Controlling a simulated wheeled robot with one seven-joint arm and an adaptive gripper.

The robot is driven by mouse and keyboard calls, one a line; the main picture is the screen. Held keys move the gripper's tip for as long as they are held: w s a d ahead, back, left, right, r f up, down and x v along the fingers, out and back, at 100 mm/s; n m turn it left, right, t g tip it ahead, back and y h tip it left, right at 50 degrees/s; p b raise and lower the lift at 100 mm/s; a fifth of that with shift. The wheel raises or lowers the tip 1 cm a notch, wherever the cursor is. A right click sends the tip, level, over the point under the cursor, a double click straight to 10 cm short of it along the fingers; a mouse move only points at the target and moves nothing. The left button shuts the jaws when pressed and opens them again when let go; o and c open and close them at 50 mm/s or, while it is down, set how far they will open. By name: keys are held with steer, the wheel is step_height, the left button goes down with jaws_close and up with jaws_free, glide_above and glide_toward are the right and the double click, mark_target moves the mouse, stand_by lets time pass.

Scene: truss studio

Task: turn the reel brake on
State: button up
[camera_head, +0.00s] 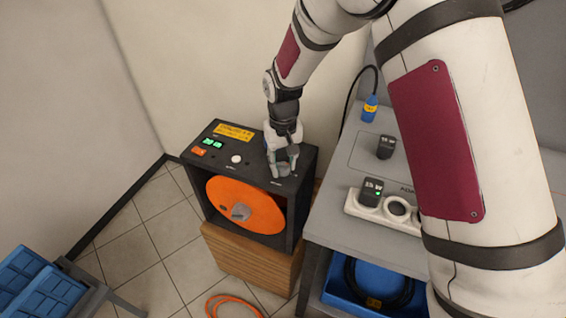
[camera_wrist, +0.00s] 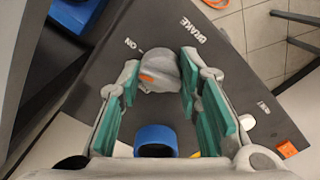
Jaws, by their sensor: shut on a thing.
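The brake knob (camera_wrist: 163,74) is a grey round knob with an orange mark on its left lower side in the wrist view. It sits on a dark panel with "BRAKE" and "ON" lettering beside it. My gripper (camera_wrist: 158,66) is shut on the knob, with one finger on each side. In the head view my gripper (camera_head: 282,168) reaches down to the right end of the top of the black reel housing (camera_head: 232,168) and hides most of the knob. The orange reel (camera_head: 222,196) shows in the housing's open front. Whether the mark lines up with "ON" is hard to tell.
The housing stands on a wooden box (camera_head: 245,262). A grey table (camera_head: 335,215) with a white power strip (camera_head: 366,207) and a blue-and-yellow plug (camera_head: 370,108) is close on the right. An orange cable (camera_head: 232,298) lies on the floor. Blue crates (camera_head: 40,290) are at lower left.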

mark_target(283, 164)
steer(key=shift+m, duration=1.6)
steer(key=o, duration=1.1)
steer(key=shift+o, duration=0.2)
step_height(283, 164, up, 12)
